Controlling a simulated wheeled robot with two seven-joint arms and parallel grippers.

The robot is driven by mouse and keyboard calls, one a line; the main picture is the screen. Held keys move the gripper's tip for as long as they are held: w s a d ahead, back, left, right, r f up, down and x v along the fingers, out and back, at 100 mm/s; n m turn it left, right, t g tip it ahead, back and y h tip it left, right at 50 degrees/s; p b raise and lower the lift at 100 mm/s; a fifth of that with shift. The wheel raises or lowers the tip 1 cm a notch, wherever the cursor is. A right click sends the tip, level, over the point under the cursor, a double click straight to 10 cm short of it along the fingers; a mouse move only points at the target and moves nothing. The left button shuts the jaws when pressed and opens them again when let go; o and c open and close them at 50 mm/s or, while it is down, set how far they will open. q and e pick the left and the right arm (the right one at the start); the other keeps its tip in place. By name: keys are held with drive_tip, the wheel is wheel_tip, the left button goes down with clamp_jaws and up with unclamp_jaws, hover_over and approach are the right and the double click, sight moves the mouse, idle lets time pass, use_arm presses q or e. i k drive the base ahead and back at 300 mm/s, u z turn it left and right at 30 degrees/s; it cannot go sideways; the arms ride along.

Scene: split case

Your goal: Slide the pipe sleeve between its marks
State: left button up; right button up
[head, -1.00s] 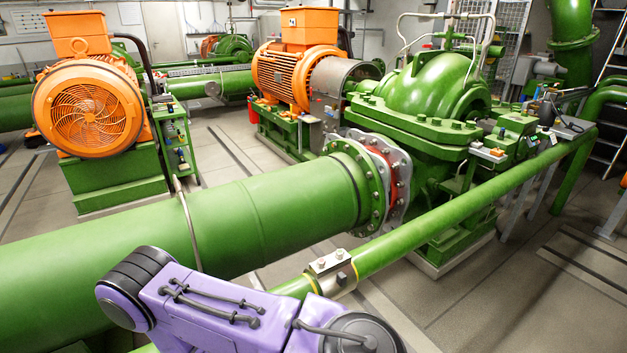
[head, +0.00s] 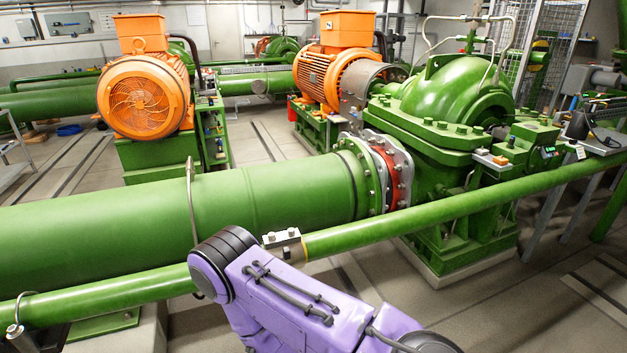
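The pipe sleeve (head: 284,239) is a short silvery metal collar with bolts on top. It sits around the thin green pipe (head: 440,210) that crosses the view from lower left to right. My purple arm covers the sleeve's lower part. A thin yellowish band (head: 304,247) shows on the pipe just right of the sleeve; no other mark is clearly visible. The purple arm crosses the bottom middle of the view, in front of the pipe. Neither gripper shows, so any contact with the sleeve cannot be seen.
A thick green pipe (head: 270,195) runs behind the thin one to a flange and a green pump (head: 455,95). Orange motors (head: 143,95) stand behind. A metal bracket (head: 192,210) rises at the thick pipe. A bench with tools (head: 598,140) is at the right.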

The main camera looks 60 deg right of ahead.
sight(289, 249)
drive_tip(key=z, duration=1.25)
drive_tip(key=i, duration=0.1)
drive_tip(key=z, duration=0.05)
